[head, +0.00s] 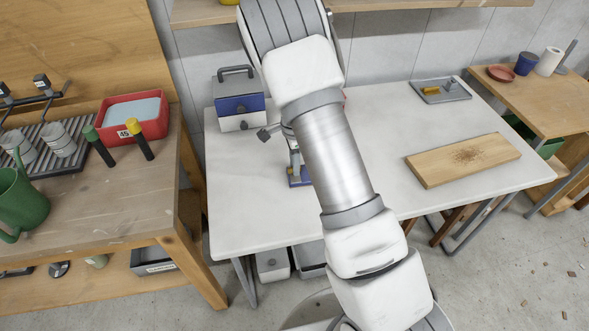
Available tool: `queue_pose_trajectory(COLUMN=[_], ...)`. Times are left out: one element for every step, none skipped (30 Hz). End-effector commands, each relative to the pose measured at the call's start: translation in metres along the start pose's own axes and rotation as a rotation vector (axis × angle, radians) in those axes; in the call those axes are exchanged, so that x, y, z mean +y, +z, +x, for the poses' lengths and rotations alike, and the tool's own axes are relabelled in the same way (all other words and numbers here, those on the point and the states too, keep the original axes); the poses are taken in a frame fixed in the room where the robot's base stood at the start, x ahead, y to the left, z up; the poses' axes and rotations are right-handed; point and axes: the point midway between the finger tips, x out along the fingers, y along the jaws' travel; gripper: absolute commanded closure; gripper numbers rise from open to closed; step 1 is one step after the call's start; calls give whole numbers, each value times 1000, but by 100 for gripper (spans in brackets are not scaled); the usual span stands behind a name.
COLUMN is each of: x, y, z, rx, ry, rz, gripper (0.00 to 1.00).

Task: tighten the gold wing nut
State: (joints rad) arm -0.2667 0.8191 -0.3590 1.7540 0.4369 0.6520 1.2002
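I cannot make out a gold wing nut in the head view. My arm crosses the middle of the picture and hides part of the white table (240,200). A device with a blue base (299,182) stands on the table, mostly hidden behind my arm. A small dark part (265,133) sticks out to the left near its top; I cannot tell what it belongs to. My gripper does not show, so I cannot see whether it holds anything.
A blue and white toolbox (240,104) stands at the table's back left. A wooden board (463,159) lies at the right, with a grey tray (452,97) holding a yellow item behind it. A wooden bench (90,205) with a red bin (133,117) and green mug (22,199) is at left.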

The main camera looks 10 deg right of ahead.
Motion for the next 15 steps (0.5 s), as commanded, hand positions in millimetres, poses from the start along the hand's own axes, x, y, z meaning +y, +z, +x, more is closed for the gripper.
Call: queue_pose_trajectory(x=[0, -1, -1, -1, -1, -1, -1, -1, -1, -1, -1, -1, -1, -1, -1], y=[0, 0, 0, 0, 0, 0, 0, 0, 0, 0, 0, 0, 0, 0, 0], z=[-3, -5, -7, -10, -12, -16, -18, -21, -24, -27, -29, -33, -35, -38, -41], rx=[0, 0, 0, 0, 0, 0, 0, 0, 0, 0, 0, 0, 0, 0, 0], ry=[-1, -2, -2, -3, -3, -3, -3, -3, -3, -4, -4, -4, -4, -4, -4], rz=[0, 0, 0, 0, 0, 0, 0, 0, 0, 0, 0, 0, 0, 0, 0], gripper=[71, 71, 71, 71, 71, 71, 71, 71, 71, 71, 71, 71, 71, 71, 71])
